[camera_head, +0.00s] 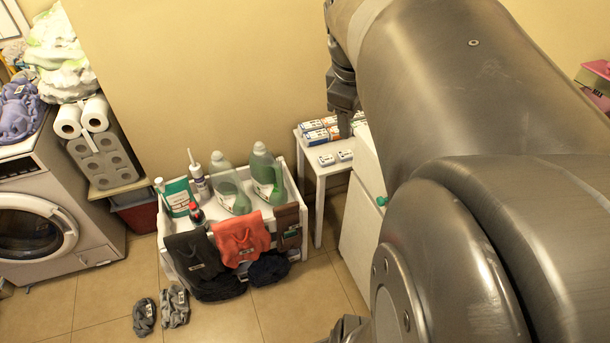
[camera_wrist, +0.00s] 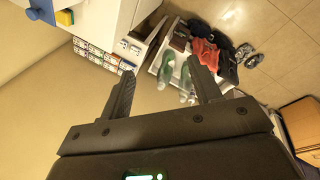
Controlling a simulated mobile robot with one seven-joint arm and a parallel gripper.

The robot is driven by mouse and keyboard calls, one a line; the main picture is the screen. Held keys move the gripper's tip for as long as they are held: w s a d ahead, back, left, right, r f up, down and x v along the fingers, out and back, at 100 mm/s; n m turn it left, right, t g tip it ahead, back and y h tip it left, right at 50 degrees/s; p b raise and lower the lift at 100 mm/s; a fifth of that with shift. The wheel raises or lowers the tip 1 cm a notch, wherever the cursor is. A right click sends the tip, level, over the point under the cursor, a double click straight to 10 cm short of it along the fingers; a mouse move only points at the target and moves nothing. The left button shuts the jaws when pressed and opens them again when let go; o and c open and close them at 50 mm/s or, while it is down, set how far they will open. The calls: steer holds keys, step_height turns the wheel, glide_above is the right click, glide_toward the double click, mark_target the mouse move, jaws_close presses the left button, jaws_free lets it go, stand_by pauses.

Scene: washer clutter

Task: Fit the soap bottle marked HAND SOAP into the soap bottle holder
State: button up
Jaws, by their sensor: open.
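My gripper (camera_wrist: 160,70) is open and empty, its two dark fingers spread in the wrist view. It is in the air, apart from the things below. No HAND SOAP label is readable. I cannot pick out the soap bottle holder.
The white cart (camera_head: 172,257) has cloths over its front. A white side table (camera_head: 312,167) carries several small boxes right of it. A washing machine (camera_head: 57,213) stands at the left. My arm covers much of the right side.

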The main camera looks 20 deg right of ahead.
steer(key=s+a+f+m+t+y, duration=0.2)
steer(key=s+a+f+m, duration=0.3)
steer(key=s+a+m, duration=0.3)
steer(key=s+a+t, duration=0.1)
steer(key=s+a, duration=0.3)
steer(key=shift+a, duration=0.35)
